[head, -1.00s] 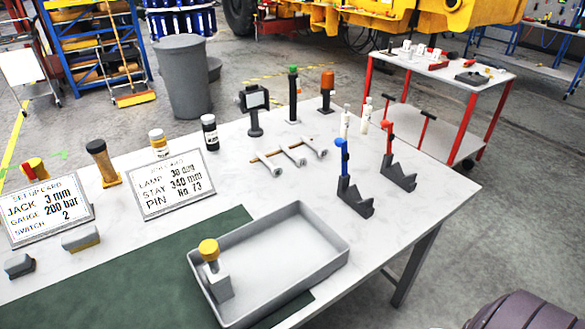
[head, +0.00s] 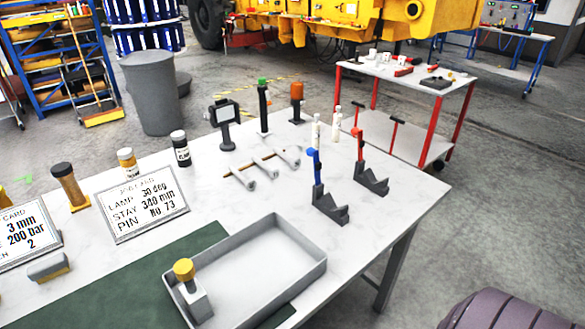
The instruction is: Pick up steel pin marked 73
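Three short grey metal pins lie in a slanting row near the middle of the table: a near pin (head: 243,179), a middle pin (head: 267,168) and a far pin (head: 290,156). Small brownish bits show around them. No number can be read on any pin, so I cannot tell which is marked 73. A propped job card (head: 143,204) reads LAMP 30 deg, STAY 340 mm, PIN No 73. Neither of my grippers is in view.
A grey tray (head: 305,232) holding a yellow-capped block (head: 190,290) stands in front of the pins. Blue-topped (head: 325,205) and red-topped (head: 370,180) dark stands are at right. A lamp-like device (head: 223,122) and bottles (head: 180,150) stand behind. Table right of the tray is clear.

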